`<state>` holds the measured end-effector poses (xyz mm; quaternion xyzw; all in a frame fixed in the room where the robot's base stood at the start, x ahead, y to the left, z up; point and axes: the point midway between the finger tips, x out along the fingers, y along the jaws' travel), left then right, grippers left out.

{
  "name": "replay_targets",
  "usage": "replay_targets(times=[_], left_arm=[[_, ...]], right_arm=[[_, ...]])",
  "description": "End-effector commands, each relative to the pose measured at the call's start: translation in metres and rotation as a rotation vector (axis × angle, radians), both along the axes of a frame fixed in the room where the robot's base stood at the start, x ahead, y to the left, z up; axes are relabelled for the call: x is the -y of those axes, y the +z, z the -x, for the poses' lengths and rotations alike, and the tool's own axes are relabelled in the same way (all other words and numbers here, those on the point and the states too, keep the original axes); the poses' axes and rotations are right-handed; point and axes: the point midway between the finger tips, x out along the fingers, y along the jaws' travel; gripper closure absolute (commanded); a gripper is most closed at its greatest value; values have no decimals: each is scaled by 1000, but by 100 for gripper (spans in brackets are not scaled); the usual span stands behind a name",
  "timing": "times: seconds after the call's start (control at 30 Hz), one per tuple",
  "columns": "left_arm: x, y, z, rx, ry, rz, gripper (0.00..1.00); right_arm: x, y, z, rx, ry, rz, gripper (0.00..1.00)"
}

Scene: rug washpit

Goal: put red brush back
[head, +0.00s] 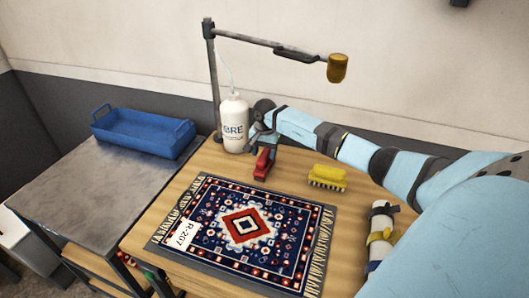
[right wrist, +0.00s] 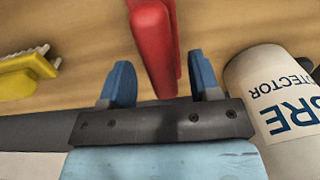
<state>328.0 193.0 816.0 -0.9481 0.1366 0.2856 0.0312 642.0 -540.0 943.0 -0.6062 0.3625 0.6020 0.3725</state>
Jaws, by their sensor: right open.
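The red brush (head: 263,164) stands on the wooden table behind the rug, just right of the white bottle. My right gripper (head: 266,142) is at the brush's far end, reaching in from the right. In the right wrist view the two blue fingers are apart, with the red brush (right wrist: 154,42) passing between them. A gap shows on each side, and I see no finger closed on it. The brush's bristles are hidden in the right wrist view. My left gripper is not in view.
The white bottle (head: 235,125) stands close beside my right gripper. A yellow brush (head: 328,177) lies to the right. A patterned rug (head: 245,228) covers the table's middle. A blue tray (head: 143,134) sits on the grey side table. A lamp arm (head: 265,41) reaches overhead.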

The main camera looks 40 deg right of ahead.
Motion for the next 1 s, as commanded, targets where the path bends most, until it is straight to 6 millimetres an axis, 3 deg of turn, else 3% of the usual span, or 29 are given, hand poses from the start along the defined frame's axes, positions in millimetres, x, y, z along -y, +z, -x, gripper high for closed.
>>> replay_targets(times=[0.5, 0.7, 1.0], left_arm=[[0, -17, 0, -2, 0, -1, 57], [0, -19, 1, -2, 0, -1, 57], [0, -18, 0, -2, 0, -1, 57]], right_arm=[[2, 101, 1, 4, 0, 4, 43], [1, 116, 1, 2, 1, 1, 43], [1, 117, 1, 2, 0, 1, 43]])
